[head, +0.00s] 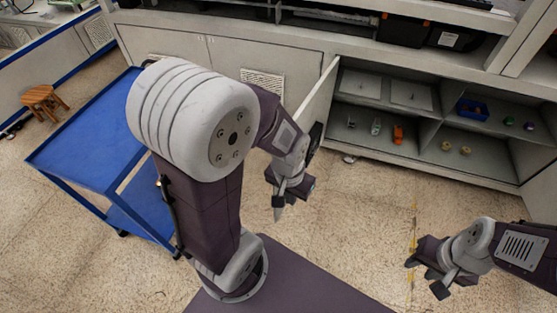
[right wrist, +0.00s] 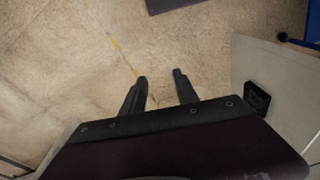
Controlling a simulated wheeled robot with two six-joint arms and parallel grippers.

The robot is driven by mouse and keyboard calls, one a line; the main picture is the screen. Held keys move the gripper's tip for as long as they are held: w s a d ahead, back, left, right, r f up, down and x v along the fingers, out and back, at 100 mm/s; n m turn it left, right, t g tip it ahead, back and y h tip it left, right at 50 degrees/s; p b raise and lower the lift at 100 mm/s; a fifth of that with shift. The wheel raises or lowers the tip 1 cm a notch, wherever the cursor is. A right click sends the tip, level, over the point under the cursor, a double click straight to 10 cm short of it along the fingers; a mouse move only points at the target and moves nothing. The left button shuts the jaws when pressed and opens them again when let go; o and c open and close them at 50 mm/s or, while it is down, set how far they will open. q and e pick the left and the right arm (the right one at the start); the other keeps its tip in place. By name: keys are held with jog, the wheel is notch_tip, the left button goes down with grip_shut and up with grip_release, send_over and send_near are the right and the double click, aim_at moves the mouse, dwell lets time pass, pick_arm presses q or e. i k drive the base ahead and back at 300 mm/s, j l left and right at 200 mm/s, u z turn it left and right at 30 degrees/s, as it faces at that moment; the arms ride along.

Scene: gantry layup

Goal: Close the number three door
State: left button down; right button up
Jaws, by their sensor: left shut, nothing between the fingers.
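A pale grey cabinet door (head: 317,96) stands swung open, seen nearly edge-on, left of the open compartment (head: 376,125). I cannot read a number on it. A dark latch-like piece is near its free edge. In the right wrist view a pale panel (right wrist: 278,85) with a black square piece (right wrist: 257,98) appears to be this door. My left gripper (head: 278,208) is shut and empty, pointing down in front of the door, apart from it as far as I can tell. My right gripper (head: 425,277) is open and empty over the floor at lower right; its spread fingers (right wrist: 160,90) show in the wrist view.
The compartment holds a blue bin (head: 473,109), an orange item (head: 397,134) and several small things. Closed doors (head: 225,55) lie to the left. A blue cart (head: 85,145) and wooden stool (head: 42,100) stand at left. The floor (head: 365,215) before the compartment is clear.

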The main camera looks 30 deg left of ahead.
aim_at(312, 117)
jog(key=k+j+z, duration=0.1)
jog(key=k+j, duration=0.15)
jog(key=j, duration=0.35)
jog(key=k+j, duration=0.3)
jog(key=j, duration=0.25)
jog(key=k+j+z, duration=0.15)
jog(key=k+j, duration=0.15)
jog(key=j, duration=0.3)
jog(key=k+j+z, duration=0.1)
jog(key=k+j, duration=0.2)
jog(key=j, duration=0.25)
jog(key=k+j+z, duration=0.1)
jog(key=k+j, duration=0.25)
jog(key=j, duration=0.15)
jog(key=k+j, duration=0.35)
jog(key=j, duration=0.15)
jog(key=i+l+u, duration=0.25)
jog(key=l, duration=0.3)
jog(key=l+u, duration=0.25)
jog(key=l, duration=0.25)
jog(key=i+l+u, duration=0.25)
jog(key=l, duration=0.35)
jog(key=i+l+u, duration=0.5)
jog(key=l+u, duration=0.25)
jog(key=i+l+u, duration=0.25)
jog(key=l, duration=0.25)
jog(key=i+l+u, duration=0.2)
